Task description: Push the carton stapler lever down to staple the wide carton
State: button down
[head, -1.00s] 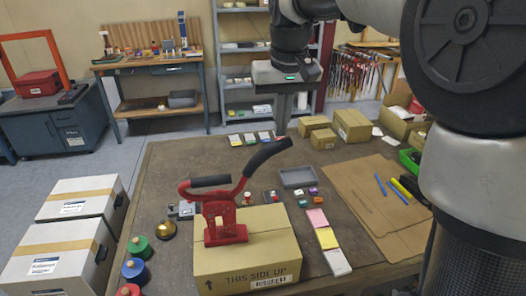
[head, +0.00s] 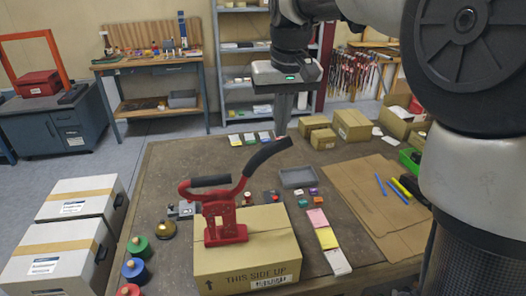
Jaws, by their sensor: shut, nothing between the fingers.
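The wide carton (head: 270,250) lies closed on the near part of the table, with "THIS SIDE UP" on its front. The red carton stapler (head: 222,225) stands upright on its top. Its lever (head: 266,156) with a black grip is raised and slants up to the right. A second, shorter black handle (head: 210,181) sticks out to the left. My gripper (head: 282,128) is shut and empty, pointing down, with its fingertips just above and behind the upper end of the lever. I cannot tell whether they touch it.
The brown table (head: 170,165) holds a grey tray (head: 297,177), small coloured items, sticky-note pads (head: 327,237), coloured round stamps (head: 134,270) and flat cardboard (head: 375,195). Small cartons (head: 352,124) stand at the back right. White boxes (head: 50,255) stand left of the table.

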aim_at(279, 141)
jog(key=shift+f, duration=0.2)
jog(key=shift+s+f+b, duration=0.1)
jog(key=shift+f+b, duration=1.2)
jog(key=shift+f, duration=0.55)
jog(key=shift+a+r, duration=0.1)
jog(key=shift+r+p, duration=0.9)
jog(key=shift+p, duration=0.05)
jog(key=shift+r+p, duration=3.1)
jog(key=shift+r, duration=0.55)
